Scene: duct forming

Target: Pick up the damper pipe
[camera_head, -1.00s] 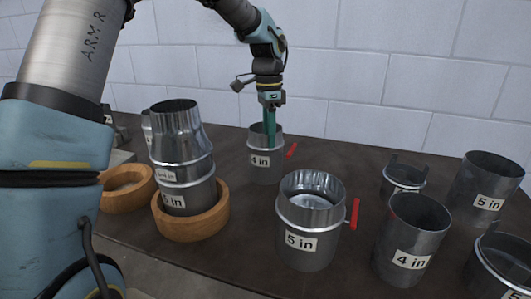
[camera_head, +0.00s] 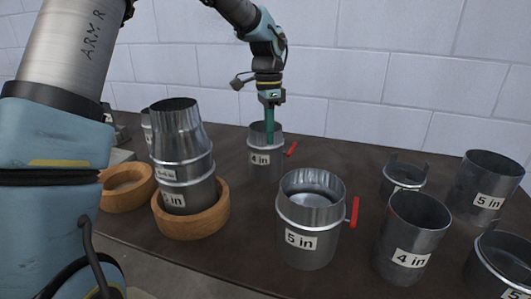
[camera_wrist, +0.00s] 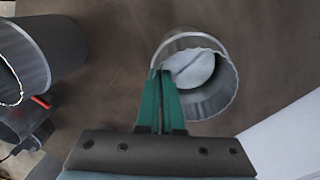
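The 4 in damper pipe (camera_head: 262,162), a grey metal pipe with a red handle (camera_head: 291,149) on its right side, stands upright at the back of the table. My gripper (camera_head: 269,138) points down at its open top, and its green fingers reach the rim. In the wrist view, the fingers (camera_wrist: 160,75) are drawn close together at the near-left rim of the pipe (camera_wrist: 215,98), with the wall appearing pinched between them. A pale disc (camera_wrist: 192,68) shows inside. A second damper pipe (camera_head: 310,245), labelled 5 in, with a red handle (camera_head: 354,211), stands in front.
A reducer stack (camera_head: 182,150) stands in a wooden ring (camera_head: 192,223) at left, beside an empty wooden ring (camera_head: 127,199). A plain 4 in pipe (camera_head: 411,238) and several other pipes crowd the right. The wall (camera_head: 400,90) is close behind.

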